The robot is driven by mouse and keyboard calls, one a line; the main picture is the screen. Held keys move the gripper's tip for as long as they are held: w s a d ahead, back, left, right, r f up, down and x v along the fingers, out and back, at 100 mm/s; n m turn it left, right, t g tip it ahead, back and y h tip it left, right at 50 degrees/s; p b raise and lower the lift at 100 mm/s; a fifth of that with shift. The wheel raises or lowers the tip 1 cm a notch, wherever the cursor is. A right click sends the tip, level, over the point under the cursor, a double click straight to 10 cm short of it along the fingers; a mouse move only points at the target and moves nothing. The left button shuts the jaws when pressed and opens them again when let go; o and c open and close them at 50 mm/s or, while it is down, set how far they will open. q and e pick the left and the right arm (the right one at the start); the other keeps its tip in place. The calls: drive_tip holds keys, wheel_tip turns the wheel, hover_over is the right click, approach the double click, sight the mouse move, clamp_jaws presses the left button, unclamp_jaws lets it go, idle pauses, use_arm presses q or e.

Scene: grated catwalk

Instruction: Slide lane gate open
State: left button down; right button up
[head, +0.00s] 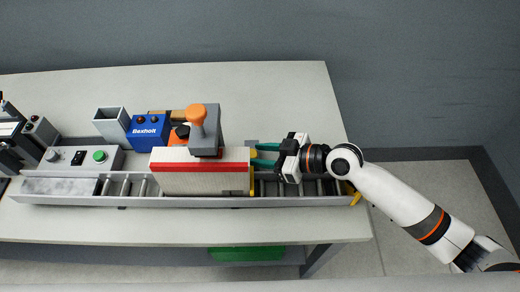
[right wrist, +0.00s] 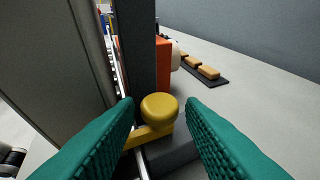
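A white panel with a red stripe (head: 200,167) stands along the roller lane (head: 120,186); which part is the lane gate is not clear. A yellow round knob (right wrist: 159,109) sits on a yellow bar (right wrist: 148,136) at the panel's right end, beside a dark upright (right wrist: 136,50). My right gripper (head: 258,155) reaches in from the right. Its green fingers are open, and in the right wrist view (right wrist: 160,106) they stand either side of the knob with small gaps. My left gripper is not in view.
A blue box (head: 149,131), a grey open-topped bin (head: 112,124) and a button box (head: 84,158) stand to the left. The back of the table (head: 260,85) is clear.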

drive_tip(key=shift+w+a+f, duration=0.15)
drive_tip(key=shift+a, duration=0.2)
drive_tip(key=shift+c, duration=0.4)
